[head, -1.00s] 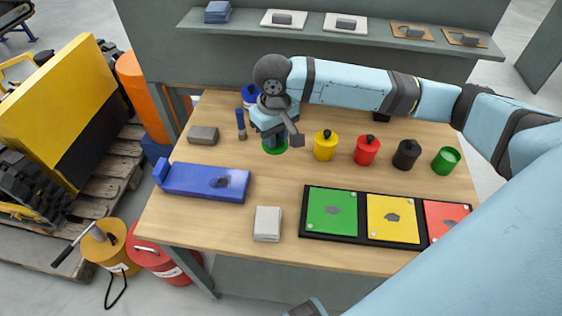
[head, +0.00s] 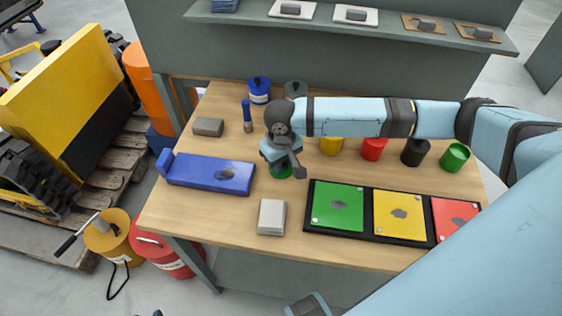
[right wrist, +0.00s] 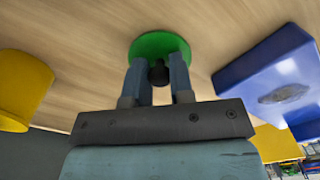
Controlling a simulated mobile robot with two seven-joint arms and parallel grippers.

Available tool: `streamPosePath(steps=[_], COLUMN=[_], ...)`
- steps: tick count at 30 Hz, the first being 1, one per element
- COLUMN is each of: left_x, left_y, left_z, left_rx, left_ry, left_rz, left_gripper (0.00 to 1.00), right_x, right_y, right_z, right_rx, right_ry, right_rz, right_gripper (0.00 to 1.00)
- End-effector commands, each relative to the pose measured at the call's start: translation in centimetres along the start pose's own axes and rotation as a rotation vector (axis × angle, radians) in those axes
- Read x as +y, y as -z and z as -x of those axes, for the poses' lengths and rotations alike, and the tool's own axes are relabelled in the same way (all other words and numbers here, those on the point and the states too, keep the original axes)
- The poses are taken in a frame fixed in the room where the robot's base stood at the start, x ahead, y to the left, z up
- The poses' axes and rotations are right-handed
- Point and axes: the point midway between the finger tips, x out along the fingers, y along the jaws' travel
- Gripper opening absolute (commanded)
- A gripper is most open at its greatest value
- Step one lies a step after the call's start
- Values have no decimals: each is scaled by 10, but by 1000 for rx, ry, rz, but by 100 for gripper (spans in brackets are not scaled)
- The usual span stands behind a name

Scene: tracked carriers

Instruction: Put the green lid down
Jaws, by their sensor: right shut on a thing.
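My right gripper (head: 283,163) is shut on the black knob (right wrist: 158,73) of the green lid (head: 281,171). In the right wrist view the lid (right wrist: 160,46) is a flat green disc beyond the fingertips, with wood tabletop behind it. I cannot tell whether it touches the table. It is between the blue tray-like block (head: 205,173) and the green square plate (head: 337,206), a little behind them. A green can (head: 455,158) with an open top stands at the right of the table.
Yellow (head: 331,147), red (head: 373,149) and black (head: 415,152) cans stand in a row behind my arm. A blue can (head: 259,90) stands at the back. A light grey block (head: 272,217) lies in front of the lid. Bare wood (head: 225,145) lies left of the gripper.

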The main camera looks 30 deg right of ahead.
Motion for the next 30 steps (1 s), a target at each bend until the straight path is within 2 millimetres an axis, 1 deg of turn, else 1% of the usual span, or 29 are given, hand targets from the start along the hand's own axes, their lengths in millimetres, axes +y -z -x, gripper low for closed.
streamPosePath(steps=[5, 6, 8, 9, 17, 19, 23, 30], left_x=[0, 0, 0, 0, -1, -1, -1, 0], left_y=[3, 2, 2, 2, 1, -1, 2, 7], left_z=[2, 1, 1, 1, 0, 0, 2, 5], left_rx=[2, 4, 6, 6, 4, 3, 1, 8], left_ry=[1, 1, 1, 1, 1, 1, 1, 1], left_rz=[-1, -2, -3, -3, -5, -4, -5, -10], left_gripper=[43, 43, 43, 43, 43, 43, 43, 43], right_x=[0, 0, 0, 0, 0, 0, 0, 0], right_y=[0, 0, 0, 0, 0, 0, 1, 1], right_z=[-2, -2, -2, -2, -2, 2, 21, 73], right_rx=[-1, 0, 0, 0, 1, 1, 2, 3], right_ry=[0, 0, 0, 0, 0, 1, 2, 1], right_rz=[-1, -1, -1, 0, 0, 0, 0, 0], right_gripper=[0, 28, 42, 47, 47, 47, 47, 47])
